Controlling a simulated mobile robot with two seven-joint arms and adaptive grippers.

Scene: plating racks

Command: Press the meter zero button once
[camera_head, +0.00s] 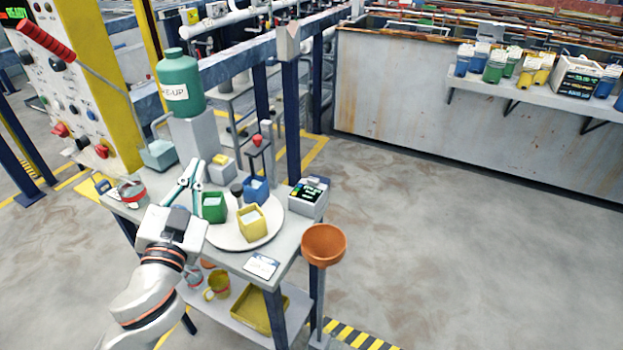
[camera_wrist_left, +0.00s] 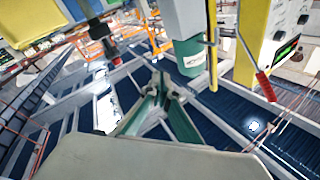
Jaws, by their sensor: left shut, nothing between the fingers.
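A meter (camera_head: 309,196), a pale box with a dark lit display, stands at the right rear of the small table. Its zero button is too small to make out. My left gripper (camera_head: 192,166) is raised over the left part of the table, fingers together and pointing up and away, to the left of the meter and apart from it. It also shows in the left wrist view (camera_wrist_left: 167,84), empty. The meter does not show clearly in the wrist view. My right gripper is not in view.
A round white plate (camera_head: 222,238) with green, blue and yellow cups (camera_head: 251,223) lies between gripper and meter. A green bottle (camera_head: 181,85) stands behind on a grey block. An orange funnel (camera_head: 324,244) stands at the table's right. A similar device (camera_head: 575,80) sits on the far shelf.

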